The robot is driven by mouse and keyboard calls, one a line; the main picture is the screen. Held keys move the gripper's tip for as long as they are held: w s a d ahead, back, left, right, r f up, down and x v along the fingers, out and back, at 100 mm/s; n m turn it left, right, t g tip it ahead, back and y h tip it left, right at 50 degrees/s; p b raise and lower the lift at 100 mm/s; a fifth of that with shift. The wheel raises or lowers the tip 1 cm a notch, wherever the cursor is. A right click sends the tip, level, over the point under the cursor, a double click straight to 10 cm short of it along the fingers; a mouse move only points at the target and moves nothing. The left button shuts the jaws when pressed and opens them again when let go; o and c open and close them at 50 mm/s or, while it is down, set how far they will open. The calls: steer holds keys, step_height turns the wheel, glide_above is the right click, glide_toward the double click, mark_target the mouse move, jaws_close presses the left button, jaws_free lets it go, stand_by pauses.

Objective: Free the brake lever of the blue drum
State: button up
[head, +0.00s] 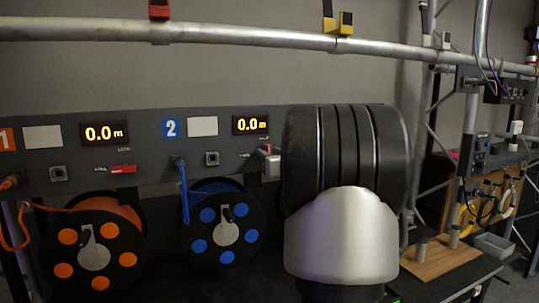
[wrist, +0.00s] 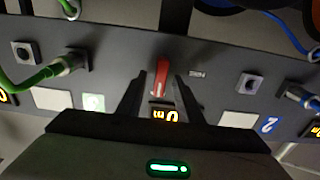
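The blue drum (head: 222,228) hangs under the panel section marked 2 in the head view. Its brake lever (wrist: 161,76) is red and shows in the wrist view, upright in that picture, with one end close to the lit display. Small lettering sits beside it, too blurred to read. My gripper (wrist: 160,82) is open. Its two dark fingers stand apart on either side of the lever in the picture. I see no contact and cannot tell how far the tips are from the panel.
Section 1 has an orange drum (head: 94,250) and its own red lever (head: 123,169). A blue cable (head: 183,190) runs from the panel to the blue drum. A green cable (wrist: 35,77) is plugged in nearby. A truss tube (head: 230,34) crosses above the panel.

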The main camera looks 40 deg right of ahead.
jaws_close()
steer(key=shift+w+a+f+n+b, duration=0.1)
steer(key=shift+a+f+n+b, duration=0.1)
steer(key=shift+n+b, duration=2.15)
steer(key=shift+a+f+n+b, duration=0.15)
steer(key=shift+n+b, duration=0.85)
steer(key=shift+n, duration=2.65)
steer(key=shift+w+a+f+n+b, duration=0.1)
steer(key=shift+a+f+n+b, duration=0.1)
steer(key=shift+n+b, duration=2.15)
steer(key=shift+n+p, duration=0.65)
steer(key=shift+n, duration=0.1)
jaws_free()
steer(key=shift+s, duration=0.1)
